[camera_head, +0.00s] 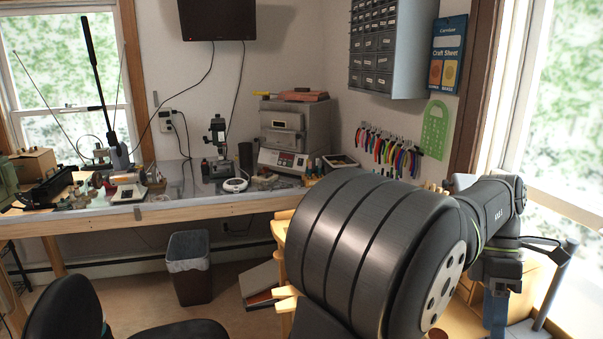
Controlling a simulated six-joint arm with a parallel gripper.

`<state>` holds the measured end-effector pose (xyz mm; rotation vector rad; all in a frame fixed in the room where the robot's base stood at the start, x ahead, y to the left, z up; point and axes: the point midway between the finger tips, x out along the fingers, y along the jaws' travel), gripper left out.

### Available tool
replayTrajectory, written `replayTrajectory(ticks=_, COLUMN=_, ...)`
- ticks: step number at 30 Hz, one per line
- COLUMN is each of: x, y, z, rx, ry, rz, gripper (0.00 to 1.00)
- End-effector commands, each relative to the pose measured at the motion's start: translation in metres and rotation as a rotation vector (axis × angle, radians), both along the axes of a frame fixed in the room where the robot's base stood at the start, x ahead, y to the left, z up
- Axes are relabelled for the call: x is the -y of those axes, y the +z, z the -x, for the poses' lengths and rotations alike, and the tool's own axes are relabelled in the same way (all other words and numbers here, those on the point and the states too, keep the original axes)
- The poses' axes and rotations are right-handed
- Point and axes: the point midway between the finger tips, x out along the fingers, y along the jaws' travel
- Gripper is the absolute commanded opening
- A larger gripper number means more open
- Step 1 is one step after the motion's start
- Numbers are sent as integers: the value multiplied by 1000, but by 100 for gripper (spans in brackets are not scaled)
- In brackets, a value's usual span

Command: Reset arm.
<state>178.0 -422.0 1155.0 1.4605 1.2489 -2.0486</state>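My arm fills the right foreground. A large dark grey, ribbed cylindrical joint of mine stands close to the camera. A dark link of mine runs from it to the right, towards the window. I cannot make out my gripper or its fingertips in this view. The big joint hides part of the room behind it.
A wooden workbench (110,219) with tools and a grey machine (297,133) runs along the back wall. A black chair (66,306) and a waste bin (189,268) stand at lower left. Small drawers (377,48) hang on the wall. Bare floor (150,300) shows near the bin.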

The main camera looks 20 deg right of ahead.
Motion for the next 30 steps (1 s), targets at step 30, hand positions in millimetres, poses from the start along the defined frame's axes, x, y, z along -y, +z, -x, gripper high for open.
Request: replayTrajectory(ticks=30, x=-80, y=-131, z=28, rx=1, ry=4, rz=228, gripper=46)
